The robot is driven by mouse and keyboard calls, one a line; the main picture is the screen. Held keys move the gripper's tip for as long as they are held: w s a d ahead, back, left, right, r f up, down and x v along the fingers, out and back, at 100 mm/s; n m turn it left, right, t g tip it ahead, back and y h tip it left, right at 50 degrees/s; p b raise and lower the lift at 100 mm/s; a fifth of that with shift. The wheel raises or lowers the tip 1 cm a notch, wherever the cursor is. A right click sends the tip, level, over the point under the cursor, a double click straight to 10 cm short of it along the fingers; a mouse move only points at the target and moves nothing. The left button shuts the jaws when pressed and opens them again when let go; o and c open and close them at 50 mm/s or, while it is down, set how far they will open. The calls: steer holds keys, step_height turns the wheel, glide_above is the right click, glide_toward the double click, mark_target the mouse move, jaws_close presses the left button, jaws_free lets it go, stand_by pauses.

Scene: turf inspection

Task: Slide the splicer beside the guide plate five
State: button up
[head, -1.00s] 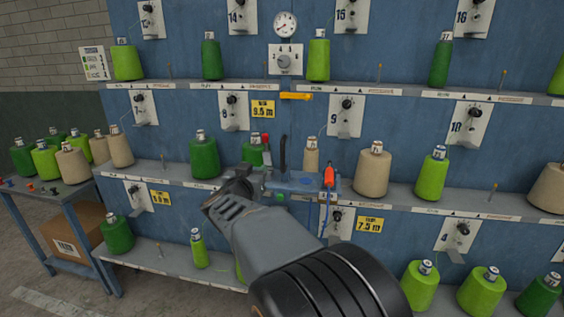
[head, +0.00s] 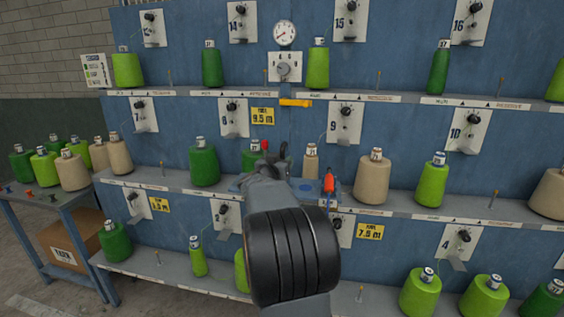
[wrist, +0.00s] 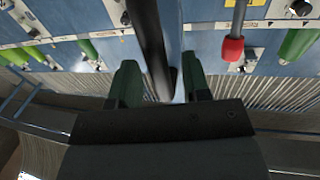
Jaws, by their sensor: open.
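The splicer is a blue carriage (head: 308,188) at the middle shelf's front edge, left of centre, with an upright black handle (head: 283,150), a red-knobbed lever and an orange-red tool on its right. My arm hides its left part. My gripper (wrist: 159,70) is open in the wrist view, its two green fingers on either side of the black handle (wrist: 153,45), not shut on it. The red knob (wrist: 232,48) is right of the fingers. Guide plate 4 (head: 458,243) is at lower right; no plate numbered five is readable in view.
Green and beige yarn cones stand along the shelves, including a beige one (head: 372,177) right of the splicer. A yellow bar (head: 295,103) juts out above it. A side table (head: 50,202) with cones stands at left. The middle shelf edge (head: 440,214) runs on rightward.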

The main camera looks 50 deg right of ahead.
steer(key=shift+w+d, duration=0.1)
steer(key=shift+d, duration=0.3)
jaws_close()
